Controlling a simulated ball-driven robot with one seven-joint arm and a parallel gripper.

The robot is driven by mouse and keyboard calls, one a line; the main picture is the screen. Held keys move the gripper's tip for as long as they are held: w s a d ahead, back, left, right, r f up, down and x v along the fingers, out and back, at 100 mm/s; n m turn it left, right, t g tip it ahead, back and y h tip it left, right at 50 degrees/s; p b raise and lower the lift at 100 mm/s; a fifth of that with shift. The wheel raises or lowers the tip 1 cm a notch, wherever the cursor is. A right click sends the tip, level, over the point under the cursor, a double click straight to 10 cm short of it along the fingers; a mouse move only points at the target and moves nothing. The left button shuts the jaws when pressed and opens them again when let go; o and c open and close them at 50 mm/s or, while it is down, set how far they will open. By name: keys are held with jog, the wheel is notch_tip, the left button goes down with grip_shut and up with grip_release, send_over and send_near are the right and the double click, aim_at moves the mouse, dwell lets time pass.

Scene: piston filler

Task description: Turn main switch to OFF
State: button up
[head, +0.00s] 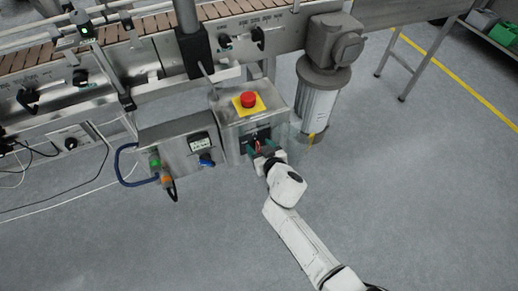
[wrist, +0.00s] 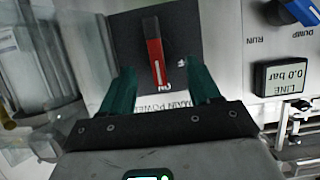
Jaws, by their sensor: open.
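The main switch (wrist: 154,50) is a red and black handle on a dark square plate, in the middle of the wrist view. Its red end, with a white line, points down toward the upside-down "ON" mark. The upside-down "MAIN POWER" label is partly hidden by my gripper. My gripper (wrist: 160,76) is open, with one green finger on each side of the handle's red end. Gaps show between handle and fingers; I see no contact. In the head view my gripper (head: 264,148) is at the steel box's front and hides most of the switch.
A red emergency button (head: 248,100) on a yellow plate tops the steel box. Left of it, a control box (head: 180,140) carries a gauge and blue knob (head: 206,161). Floor at the front is clear.

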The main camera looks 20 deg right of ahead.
jog(key=shift+w+f, duration=0.15)
jog(key=shift+w, duration=0.3)
jog(key=c, duration=1)
